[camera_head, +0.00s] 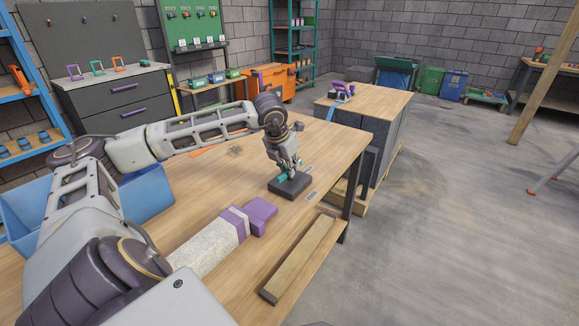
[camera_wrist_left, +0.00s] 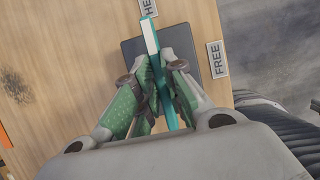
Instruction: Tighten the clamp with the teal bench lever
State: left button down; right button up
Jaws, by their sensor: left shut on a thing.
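The teal bench lever (camera_head: 307,168) stands on a dark square base (camera_head: 290,188) near the right edge of the wooden bench. My left gripper (camera_head: 286,172) is above the base, shut on the lever. In the left wrist view the fingers (camera_wrist_left: 160,105) are on both sides of the teal lever (camera_wrist_left: 153,45). Its pale end points toward a label partly cut off, reading "HE". A "FREE" label (camera_wrist_left: 217,59) lies right of the base. A pale speckled bar with purple bands (camera_head: 213,243) and a purple block (camera_head: 259,210) lie nearer; I cannot tell whether these are the clamp. My right gripper is out of view.
A wooden plank (camera_head: 300,258) lies along the bench's near right side. A blue bin (camera_head: 145,203) is at left. A second bench (camera_head: 385,103) behind carries a purple-handled tool (camera_head: 341,91). Open concrete floor (camera_head: 455,210) lies to the right.

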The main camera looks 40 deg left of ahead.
pick_arm(q)
jog(key=shift+r, duration=0.1)
jog(key=c, duration=1.5)
grip_release()
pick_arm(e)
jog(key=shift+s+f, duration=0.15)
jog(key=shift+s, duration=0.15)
pick_arm(q)
jog(key=shift+r, duration=0.1)
jog(key=shift+s+r, duration=0.2)
jog(key=shift+r, duration=0.25)
jog(key=v, duration=1)
jog(key=shift+s+r, duration=0.2)
jog(key=shift+r, duration=0.1)
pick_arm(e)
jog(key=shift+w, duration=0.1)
pick_arm(q)
jog(key=shift+r, duration=0.1)
